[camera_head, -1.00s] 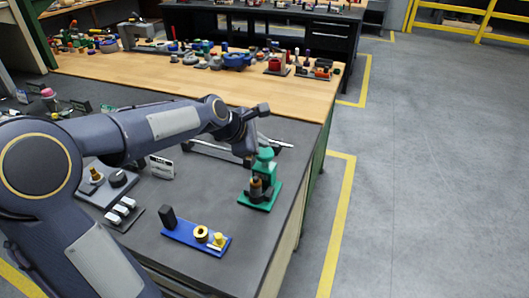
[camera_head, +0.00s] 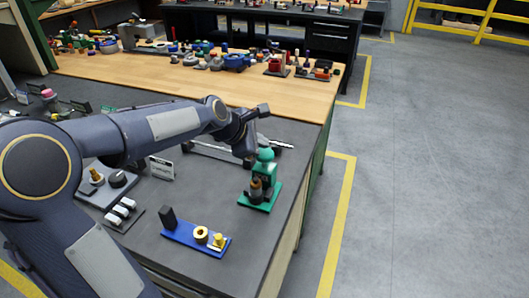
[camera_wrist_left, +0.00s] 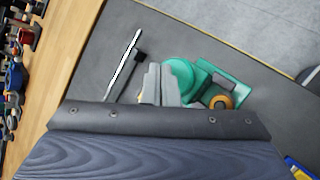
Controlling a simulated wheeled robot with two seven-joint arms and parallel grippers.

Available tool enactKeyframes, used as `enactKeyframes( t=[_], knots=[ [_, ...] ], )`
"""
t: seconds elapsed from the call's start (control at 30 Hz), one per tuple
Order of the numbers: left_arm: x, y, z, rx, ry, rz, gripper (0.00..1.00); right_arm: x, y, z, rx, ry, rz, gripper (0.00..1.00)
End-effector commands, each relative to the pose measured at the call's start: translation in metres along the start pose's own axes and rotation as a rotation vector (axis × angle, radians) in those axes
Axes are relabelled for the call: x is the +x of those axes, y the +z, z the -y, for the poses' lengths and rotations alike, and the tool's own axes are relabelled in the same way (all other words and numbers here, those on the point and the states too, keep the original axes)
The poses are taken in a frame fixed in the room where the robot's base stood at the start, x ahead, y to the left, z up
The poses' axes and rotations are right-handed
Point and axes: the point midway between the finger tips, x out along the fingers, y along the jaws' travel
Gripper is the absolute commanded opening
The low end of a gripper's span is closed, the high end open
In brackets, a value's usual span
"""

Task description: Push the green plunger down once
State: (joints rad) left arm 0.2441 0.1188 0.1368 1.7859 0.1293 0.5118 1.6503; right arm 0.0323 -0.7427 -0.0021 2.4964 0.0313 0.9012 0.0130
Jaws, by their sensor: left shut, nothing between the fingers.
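The green plunger (camera_head: 265,155) has a rounded green top and stands on a green base plate (camera_head: 262,203) with a brown and black cylindrical part (camera_head: 256,190) in front. In the left wrist view its round green top (camera_wrist_left: 180,73) shows just right of my gripper. My left gripper (camera_head: 249,158) is shut and empty, just left of the plunger's top. In the left wrist view, the left gripper's fingers (camera_wrist_left: 160,84) partly overlap the green device; I cannot tell whether they touch it. My right gripper is in neither view.
A blue base (camera_head: 196,237) with a black block, a brass ring and a yellow part lies in front. A metal rail lies behind the plunger. The dark tabletop's right edge is close.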

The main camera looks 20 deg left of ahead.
Motion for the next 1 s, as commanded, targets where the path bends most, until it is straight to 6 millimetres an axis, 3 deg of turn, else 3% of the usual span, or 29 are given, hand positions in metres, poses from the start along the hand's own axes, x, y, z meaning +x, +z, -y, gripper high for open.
enactKeyframes(
  t=[1.0],
  knots=[
    [0.0059, -0.0041, 0.0042, 0.000, 0.000, 0.000, 0.00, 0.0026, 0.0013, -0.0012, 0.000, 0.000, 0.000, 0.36]
  ],
)
